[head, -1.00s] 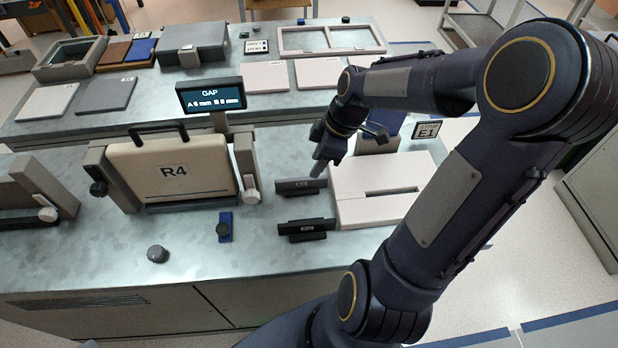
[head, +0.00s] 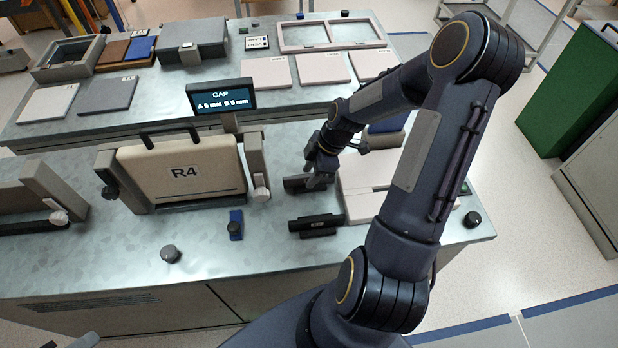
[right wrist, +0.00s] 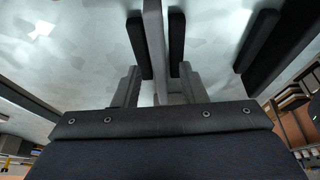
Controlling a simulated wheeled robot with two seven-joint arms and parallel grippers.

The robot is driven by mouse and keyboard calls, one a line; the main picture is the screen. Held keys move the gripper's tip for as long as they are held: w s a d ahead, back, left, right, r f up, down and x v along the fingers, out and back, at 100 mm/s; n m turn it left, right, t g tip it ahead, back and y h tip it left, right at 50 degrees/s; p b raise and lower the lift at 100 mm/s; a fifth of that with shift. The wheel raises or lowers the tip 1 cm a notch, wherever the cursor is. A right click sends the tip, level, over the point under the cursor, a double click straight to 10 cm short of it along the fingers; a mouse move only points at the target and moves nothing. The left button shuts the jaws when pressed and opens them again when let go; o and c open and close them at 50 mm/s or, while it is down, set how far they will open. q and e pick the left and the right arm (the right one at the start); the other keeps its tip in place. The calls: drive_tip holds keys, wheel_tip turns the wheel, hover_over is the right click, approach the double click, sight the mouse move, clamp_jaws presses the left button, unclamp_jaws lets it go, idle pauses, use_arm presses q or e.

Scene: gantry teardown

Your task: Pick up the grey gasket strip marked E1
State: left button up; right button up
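My right gripper (head: 320,180) is low over the farther of two dark slotted holders (head: 293,184) on the near bench and hides part of it. In the right wrist view a thin grey strip (right wrist: 154,40) stands on edge between two dark holder walls. The open fingers (right wrist: 157,88) of my right gripper are on either side of this strip, with a gap seen on each side. No E1 mark is readable on it from here. My left gripper is not in view.
The second dark holder (head: 315,225) stands just nearer. A pale slotted block (head: 358,207) is close on the right. The R4 panel (head: 185,170) in its clamp frame, a blue piece (head: 235,225) and a round knob (head: 170,253) are to the left. A display (head: 221,97) stands behind.

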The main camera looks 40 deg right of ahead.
clamp_jaws()
drive_tip(key=shift+r, duration=0.1)
idle(0.3)
